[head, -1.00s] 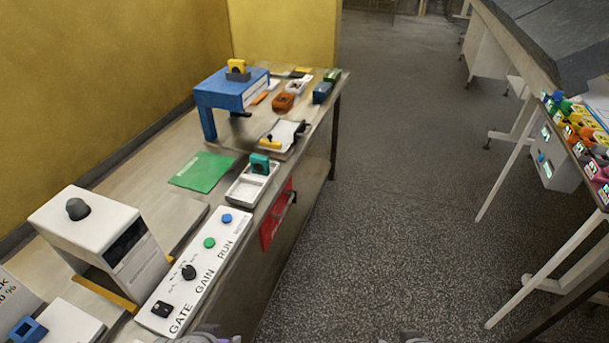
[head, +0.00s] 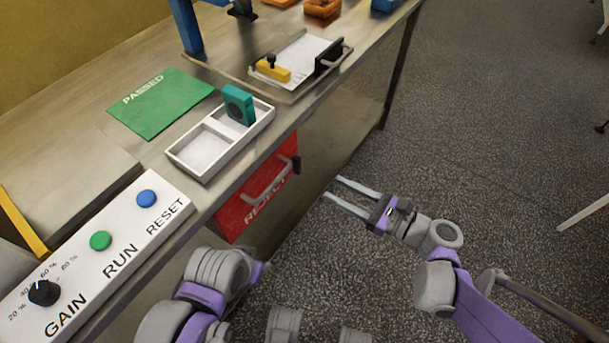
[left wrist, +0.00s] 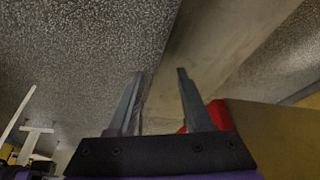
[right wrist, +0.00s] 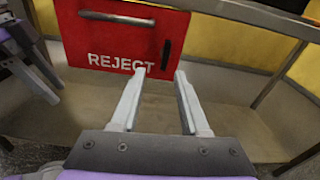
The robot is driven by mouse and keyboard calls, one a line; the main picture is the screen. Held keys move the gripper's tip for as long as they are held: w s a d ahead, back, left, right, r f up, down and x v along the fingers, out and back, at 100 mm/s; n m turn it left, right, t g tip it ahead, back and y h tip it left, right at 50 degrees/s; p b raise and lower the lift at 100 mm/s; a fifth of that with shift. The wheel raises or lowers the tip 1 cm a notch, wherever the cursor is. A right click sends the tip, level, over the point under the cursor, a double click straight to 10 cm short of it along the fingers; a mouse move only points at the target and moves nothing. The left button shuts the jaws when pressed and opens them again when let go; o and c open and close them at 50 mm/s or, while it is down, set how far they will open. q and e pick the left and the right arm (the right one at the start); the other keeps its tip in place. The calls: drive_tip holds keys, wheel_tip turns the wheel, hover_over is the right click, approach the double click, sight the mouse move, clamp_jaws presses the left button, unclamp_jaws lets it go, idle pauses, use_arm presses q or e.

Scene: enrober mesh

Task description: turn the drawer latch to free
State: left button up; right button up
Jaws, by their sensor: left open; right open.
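The red REJECT drawer (head: 232,213) is set in the bench's front side, with a grey bar handle (head: 267,183). The dark drawer latch (head: 296,164) is at the drawer's right end. In the right wrist view the latch (right wrist: 166,54) stands roughly upright beside the handle (right wrist: 117,18) on the red front (right wrist: 100,42). My right gripper (head: 334,187) is open and empty, apart from the drawer, right of the latch in the head view. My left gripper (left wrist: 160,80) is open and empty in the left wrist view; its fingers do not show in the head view.
On the bench are a control panel (head: 125,229) with buttons and a knob, a white tray (head: 187,157) bearing a teal block (head: 239,105), a green PASSED sheet (head: 160,105) and another tray (head: 296,92) with a yellow piece.

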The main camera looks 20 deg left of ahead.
sight(300, 163)
use_arm(q)
drive_tip(key=shift+b+x, duration=0.8)
drive_tip(key=shift+x, duration=0.3)
use_arm(e)
drive_tip(key=shift+m+y, duration=0.4)
drive_tip(key=shift+m, duration=0.1)
drive_tip(key=x, duration=0.5)
drive_tip(key=w+x, duration=0.1)
drive_tip(key=x, duration=0.5)
drive_tip(key=shift+w+d, duration=0.1)
drive_tip(key=shift+d, duration=0.05)
drive_tip(key=shift+c, duration=0.2)
clamp_jaws()
